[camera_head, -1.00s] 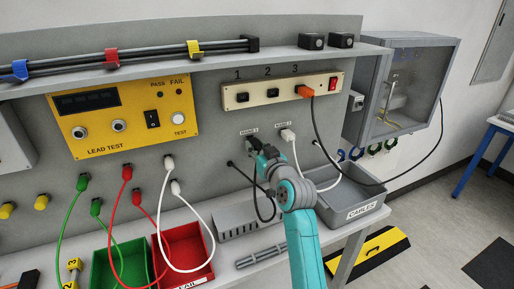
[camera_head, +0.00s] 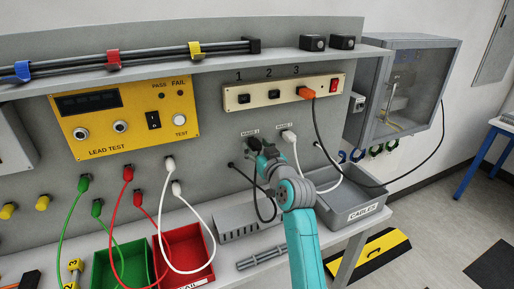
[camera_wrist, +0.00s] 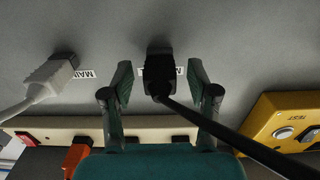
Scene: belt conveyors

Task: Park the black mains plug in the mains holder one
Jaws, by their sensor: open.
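The black mains plug (camera_wrist: 159,76) is at the grey panel under the MAINS 1 label, with its black cable running back toward the camera. It looks seated in mains holder one, but the plug hides most of that holder. In the head view the plug (camera_head: 253,144) is partly hidden by my gripper. My gripper (camera_wrist: 159,80) is open, with one finger on each side of the plug and a visible gap to each. In the head view my gripper (camera_head: 264,157) is close to the panel.
A white plug (camera_head: 288,137) sits beside it under the MAINS 2 label; it also shows in the wrist view (camera_wrist: 58,80). A socket strip (camera_head: 260,96) with an orange plug (camera_head: 306,92) is above. A grey cable tray (camera_head: 348,208) is at right. Red and green bins stand left.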

